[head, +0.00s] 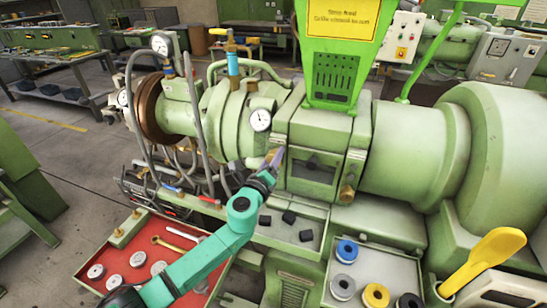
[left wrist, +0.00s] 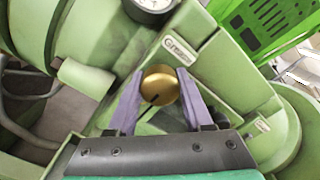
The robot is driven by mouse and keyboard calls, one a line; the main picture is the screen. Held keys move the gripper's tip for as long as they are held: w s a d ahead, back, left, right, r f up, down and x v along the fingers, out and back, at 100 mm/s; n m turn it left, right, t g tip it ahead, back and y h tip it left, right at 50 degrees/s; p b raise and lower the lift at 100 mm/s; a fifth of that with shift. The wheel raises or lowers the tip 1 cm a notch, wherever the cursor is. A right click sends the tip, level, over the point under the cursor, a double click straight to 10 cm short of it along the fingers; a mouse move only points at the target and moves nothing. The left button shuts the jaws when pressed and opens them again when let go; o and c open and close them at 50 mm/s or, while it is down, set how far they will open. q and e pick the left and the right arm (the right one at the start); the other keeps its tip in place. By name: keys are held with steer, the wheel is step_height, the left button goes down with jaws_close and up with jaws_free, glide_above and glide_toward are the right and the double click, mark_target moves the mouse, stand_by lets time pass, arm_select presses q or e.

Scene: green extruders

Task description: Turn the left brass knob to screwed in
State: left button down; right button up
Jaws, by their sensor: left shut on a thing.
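The left brass knob (left wrist: 160,86) shows in the left wrist view as a round gold disc with a dark mark near its lower edge. My left gripper (left wrist: 157,95) has its two purple fingers on either side of the knob and is shut on it. In the head view my left gripper (head: 275,158) reaches the left side of the green extruder's front box (head: 312,168), and hides the left knob there. Another brass knob (head: 347,191) sits at the right side of that box. My right gripper is not in view.
A pressure gauge (head: 260,120) sits just above my left gripper. A red tray (head: 88,262) with several round pieces lies at lower left. A grey tray (head: 345,256) with coloured rolls and a yellow scoop (head: 494,250) are at lower right.

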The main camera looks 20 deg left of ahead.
arm_select(q)
steer(key=shift+f, duration=0.15)
steer(key=shift+c, duration=1.5)
jaws_free()
steer(key=shift+s, duration=0.15)
steer(key=s+b, duration=0.2)
steer(key=s, duration=1.2)
steer(key=shift+s+a+b, duration=0.15)
steer(key=shift+a+b, duration=0.25)
steer(key=shift+a, duration=0.05)
